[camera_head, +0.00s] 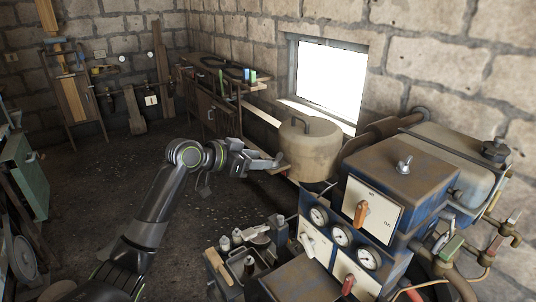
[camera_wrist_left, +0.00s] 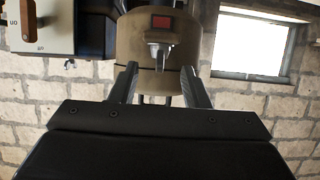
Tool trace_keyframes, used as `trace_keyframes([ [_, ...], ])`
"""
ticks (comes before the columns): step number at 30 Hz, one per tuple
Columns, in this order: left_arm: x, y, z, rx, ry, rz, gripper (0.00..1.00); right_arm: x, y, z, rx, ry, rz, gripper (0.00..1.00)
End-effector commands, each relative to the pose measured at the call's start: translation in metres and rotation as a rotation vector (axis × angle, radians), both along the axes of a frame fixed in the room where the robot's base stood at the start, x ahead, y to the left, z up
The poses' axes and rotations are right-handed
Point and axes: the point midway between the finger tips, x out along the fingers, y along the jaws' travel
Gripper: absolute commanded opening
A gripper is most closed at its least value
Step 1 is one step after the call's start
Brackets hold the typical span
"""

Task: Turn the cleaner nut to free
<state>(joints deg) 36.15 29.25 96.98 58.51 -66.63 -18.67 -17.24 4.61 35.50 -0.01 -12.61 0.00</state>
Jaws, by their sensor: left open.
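The beige drum-shaped cleaner (camera_head: 312,160) with a dark handle on top stands below the window in the head view. In the wrist view, which looks upside down, the cleaner (camera_wrist_left: 130,40) carries a red square and a small grey fitting (camera_wrist_left: 158,52), which looks like the nut. My left gripper (camera_head: 277,160) is open beside the left side of the cleaner. In the wrist view its fingertips (camera_wrist_left: 160,72) stand either side of the fitting's line; I cannot tell whether they touch it. The fitting is hidden in the head view. My right gripper is not in view.
A blue control box (camera_head: 400,185) with a wing nut (camera_head: 404,164) on top and an orange lever (camera_head: 361,213) stands right of the cleaner. Gauges (camera_head: 342,236) sit below. A tray of bottles (camera_head: 243,262) is in front. The floor (camera_head: 100,180) at left is open.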

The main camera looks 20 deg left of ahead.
Motion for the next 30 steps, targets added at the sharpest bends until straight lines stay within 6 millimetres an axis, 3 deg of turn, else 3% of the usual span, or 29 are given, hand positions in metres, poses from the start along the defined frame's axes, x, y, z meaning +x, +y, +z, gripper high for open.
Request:
trace_keyframes([
  [9,0.026,-0.021,-0.012,-0.001,0.001,-0.001,0.42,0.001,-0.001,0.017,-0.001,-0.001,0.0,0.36],
  [20,0.029,-0.023,-0.016,0.001,-0.001,0.0,0.42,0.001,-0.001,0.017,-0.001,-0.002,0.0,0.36],
  [30,0.029,-0.023,-0.015,0.001,-0.001,0.0,0.01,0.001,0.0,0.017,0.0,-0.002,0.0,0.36],
])
